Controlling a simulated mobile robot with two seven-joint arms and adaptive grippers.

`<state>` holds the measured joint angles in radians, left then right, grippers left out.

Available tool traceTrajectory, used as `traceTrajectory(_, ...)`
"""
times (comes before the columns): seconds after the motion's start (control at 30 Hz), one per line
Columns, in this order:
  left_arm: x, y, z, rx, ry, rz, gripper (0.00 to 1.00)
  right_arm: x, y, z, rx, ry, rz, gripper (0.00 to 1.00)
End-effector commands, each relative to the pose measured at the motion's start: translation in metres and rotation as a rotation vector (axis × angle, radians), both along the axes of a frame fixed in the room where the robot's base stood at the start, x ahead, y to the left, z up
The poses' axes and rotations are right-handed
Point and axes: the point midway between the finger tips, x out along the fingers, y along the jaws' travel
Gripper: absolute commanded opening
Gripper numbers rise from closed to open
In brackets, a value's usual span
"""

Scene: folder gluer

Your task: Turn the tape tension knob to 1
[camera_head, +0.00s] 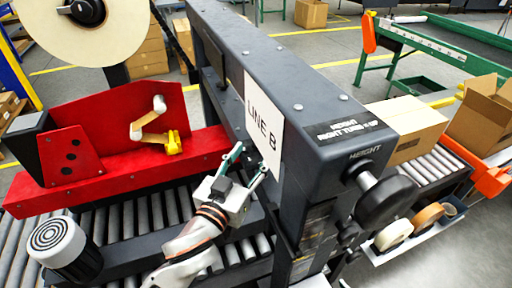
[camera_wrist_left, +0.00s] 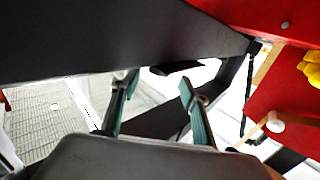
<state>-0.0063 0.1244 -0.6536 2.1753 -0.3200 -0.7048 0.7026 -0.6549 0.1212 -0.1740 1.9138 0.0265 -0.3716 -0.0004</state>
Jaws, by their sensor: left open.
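A red tape head (camera_head: 110,150) stands over the rollers at the left. A small yellow knob-like part (camera_head: 173,143) sits on its right side, beside a pale bent arm with white rollers; it also shows at the right edge of the wrist view (camera_wrist_left: 312,68). No label or scale reading 1 is legible, so I cannot tell whether this is the tape tension knob. My left gripper (camera_head: 247,163) is open and empty, right of the red head and close to the dark beam. Its two green fingers stand apart in the wrist view (camera_wrist_left: 158,86). My right gripper is not in view.
A large tape reel (camera_head: 85,30) is above the red head. A spiral-topped cylinder (camera_head: 62,245) stands at the lower left.

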Motion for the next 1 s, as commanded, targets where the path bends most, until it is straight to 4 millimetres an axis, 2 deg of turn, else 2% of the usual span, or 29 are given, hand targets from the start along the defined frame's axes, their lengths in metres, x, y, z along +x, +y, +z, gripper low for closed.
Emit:
traceTrajectory(0.03, -0.011, 0.004, -0.001, -0.001, 0.004, 0.0, 0.45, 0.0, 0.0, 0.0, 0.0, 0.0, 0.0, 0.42)
traceTrajectory(0.2, -0.041, 0.017, -0.001, 0.0, 0.002, 0.001, 0.45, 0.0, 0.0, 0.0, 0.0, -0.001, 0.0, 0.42)
traceTrajectory(0.4, -0.064, 0.026, 0.0, 0.0, 0.001, 0.001, 0.45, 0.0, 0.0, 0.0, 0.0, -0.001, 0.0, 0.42)
traceTrajectory(0.6, -0.072, 0.03, 0.001, 0.001, -0.002, 0.002, 0.45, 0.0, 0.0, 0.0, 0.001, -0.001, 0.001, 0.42)
traceTrajectory(0.87, -0.073, 0.03, 0.001, 0.001, -0.003, 0.001, 0.45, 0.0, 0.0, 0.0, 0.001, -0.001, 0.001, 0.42)
traceTrajectory(0.93, -0.072, 0.03, -0.002, 0.005, 0.001, 0.002, 0.45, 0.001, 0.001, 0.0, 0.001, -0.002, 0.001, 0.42)
traceTrajectory(1.0, -0.07, 0.033, -0.013, 0.02, 0.019, 0.003, 0.45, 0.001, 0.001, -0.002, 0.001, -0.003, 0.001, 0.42)
